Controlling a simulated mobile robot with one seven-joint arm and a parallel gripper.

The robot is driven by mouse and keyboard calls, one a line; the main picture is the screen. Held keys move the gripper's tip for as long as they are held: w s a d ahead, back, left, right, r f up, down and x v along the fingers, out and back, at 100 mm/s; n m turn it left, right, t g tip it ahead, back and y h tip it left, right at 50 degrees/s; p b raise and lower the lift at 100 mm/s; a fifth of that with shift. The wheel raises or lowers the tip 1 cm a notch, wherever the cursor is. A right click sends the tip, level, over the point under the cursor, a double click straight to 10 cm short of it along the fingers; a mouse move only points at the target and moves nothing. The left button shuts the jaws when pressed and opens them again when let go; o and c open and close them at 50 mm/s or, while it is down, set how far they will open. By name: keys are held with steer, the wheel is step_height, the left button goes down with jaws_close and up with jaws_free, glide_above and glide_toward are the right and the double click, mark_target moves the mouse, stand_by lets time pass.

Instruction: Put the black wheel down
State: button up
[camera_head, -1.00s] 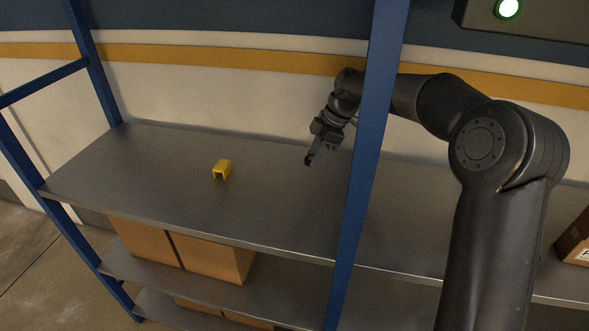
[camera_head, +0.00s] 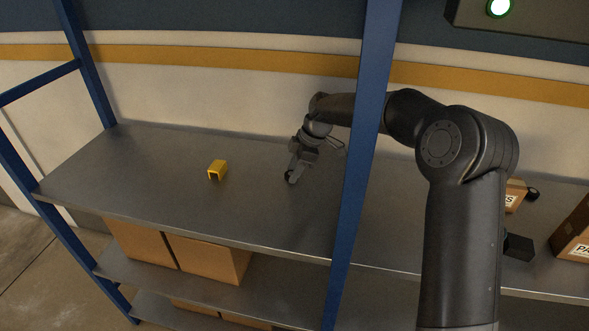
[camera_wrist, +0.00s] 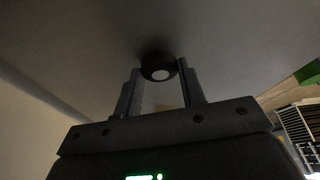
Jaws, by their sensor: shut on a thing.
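The black wheel (camera_wrist: 158,69) with a pale round centre sits between the two fingertips of my gripper (camera_wrist: 160,76) in the wrist view. In the head view it is a small dark round thing (camera_head: 290,177) at the tip of my gripper (camera_head: 293,174). My gripper is shut on it, low over the grey metal shelf (camera_head: 255,205), right of the yellow bracket. A dark shadow lies close behind the wheel in the wrist view. I cannot tell for certain whether the wheel touches the shelf.
A yellow U-shaped bracket (camera_head: 217,169) stands on the shelf to the left. A blue upright post (camera_head: 354,190) crosses in front of my arm. Cardboard boxes (camera_head: 208,257) sit on the level below. The shelf around the bracket is clear.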

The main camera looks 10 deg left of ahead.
steer(key=o, duration=1)
steer(key=shift+c, duration=0.2)
steer(key=v, duration=1.2)
steer(key=shift+r, duration=0.2)
